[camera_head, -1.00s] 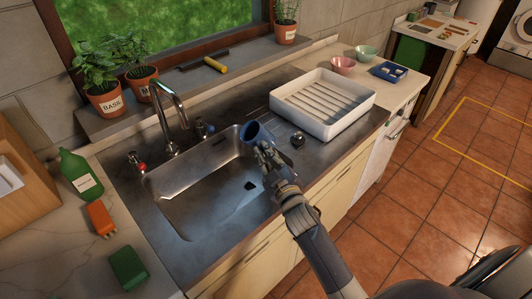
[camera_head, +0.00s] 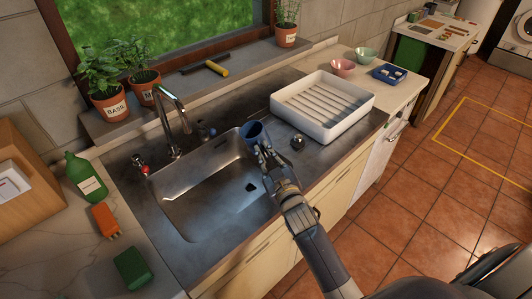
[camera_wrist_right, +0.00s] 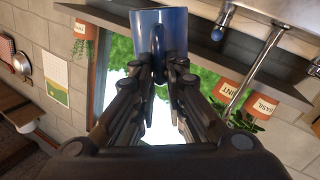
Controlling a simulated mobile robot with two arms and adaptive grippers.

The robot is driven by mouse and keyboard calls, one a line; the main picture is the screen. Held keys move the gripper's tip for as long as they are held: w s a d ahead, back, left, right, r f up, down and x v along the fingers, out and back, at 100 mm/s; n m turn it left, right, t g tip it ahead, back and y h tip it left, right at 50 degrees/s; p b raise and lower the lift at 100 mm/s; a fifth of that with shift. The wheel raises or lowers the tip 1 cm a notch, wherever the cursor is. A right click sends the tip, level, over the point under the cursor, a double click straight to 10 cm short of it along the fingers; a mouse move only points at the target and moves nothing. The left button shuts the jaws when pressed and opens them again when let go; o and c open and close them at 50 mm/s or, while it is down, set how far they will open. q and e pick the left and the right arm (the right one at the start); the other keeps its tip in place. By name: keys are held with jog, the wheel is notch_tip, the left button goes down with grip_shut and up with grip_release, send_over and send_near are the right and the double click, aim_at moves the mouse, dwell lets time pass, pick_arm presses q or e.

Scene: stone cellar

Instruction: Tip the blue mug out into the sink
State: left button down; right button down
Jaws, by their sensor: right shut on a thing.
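The blue mug (camera_head: 254,134) is over the right end of the metal sink (camera_head: 190,213), near its right rim. It looks tilted, with its opening towards the upper left in the head view; I cannot see what is inside. My right gripper (camera_head: 263,152) is shut on the mug from the near side. In the right wrist view the mug (camera_wrist_right: 160,32) is between the fingertips of the gripper (camera_wrist_right: 167,66). My left gripper is not in view.
The tap (camera_head: 172,115) rises behind the sink. A white draining tray (camera_head: 338,123) stands to the right, with a small round metal object (camera_head: 298,142) before it.

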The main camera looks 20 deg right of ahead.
notch_tip(320, 180, up, 3)
jog(key=m+p, duration=0.2)
jog(key=p, duration=0.1)
jog(key=shift+w+a+f+m, duration=0.1)
jog(key=shift+a+f+m, duration=0.05)
jog(key=shift+m, duration=0.15)
jog(key=shift+a+r+m+p, duration=0.15)
jog(key=shift+r+m+p, duration=0.15)
jog(key=shift+m+p, duration=0.3)
jog(key=shift+f, duration=0.1)
